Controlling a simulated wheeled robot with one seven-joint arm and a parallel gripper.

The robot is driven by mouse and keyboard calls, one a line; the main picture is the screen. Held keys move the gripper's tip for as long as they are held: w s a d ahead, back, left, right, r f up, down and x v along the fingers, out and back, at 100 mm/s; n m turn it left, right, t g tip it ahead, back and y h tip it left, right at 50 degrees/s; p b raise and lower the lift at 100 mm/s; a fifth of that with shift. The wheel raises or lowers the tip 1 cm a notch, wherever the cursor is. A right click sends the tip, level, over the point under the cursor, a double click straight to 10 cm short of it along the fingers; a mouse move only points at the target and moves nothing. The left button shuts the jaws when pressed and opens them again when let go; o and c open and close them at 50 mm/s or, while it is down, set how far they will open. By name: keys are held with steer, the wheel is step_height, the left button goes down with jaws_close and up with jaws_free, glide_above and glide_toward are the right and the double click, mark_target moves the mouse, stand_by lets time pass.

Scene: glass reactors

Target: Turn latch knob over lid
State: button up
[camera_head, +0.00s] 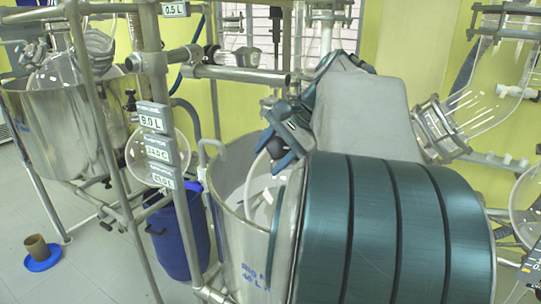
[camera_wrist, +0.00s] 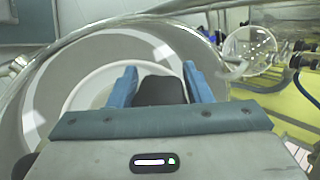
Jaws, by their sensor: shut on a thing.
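The latch knob is a small dark, rounded block (camera_wrist: 162,91) between my two blue fingers in the wrist view. It also shows as a dark ball (camera_head: 276,148) in the head view, partly covered by the fingers. My gripper (camera_wrist: 160,80) is shut on this knob, one finger on each side. In the head view my gripper (camera_head: 275,147) reaches down over the open top of a steel vessel (camera_head: 233,163). A pale round lid or rim (camera_wrist: 88,88) lies below the fingers in the wrist view; its lower part is hidden by my gripper.
My teal arm hides much of the vessel's right side. Steel frame pipes (camera_head: 240,74) run behind and left of the gripper. A blue drum (camera_head: 180,235) stands left of the vessel. Glassware (camera_head: 465,115) hangs at right. Another steel vessel (camera_head: 50,125) is at far left.

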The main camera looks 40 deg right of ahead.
steer(key=shift+f, duration=0.15)
steer(key=o, duration=1)
steer(key=v, duration=1.4)
steer(key=shift+p, duration=0.35)
steer(key=shift+a, duration=0.1)
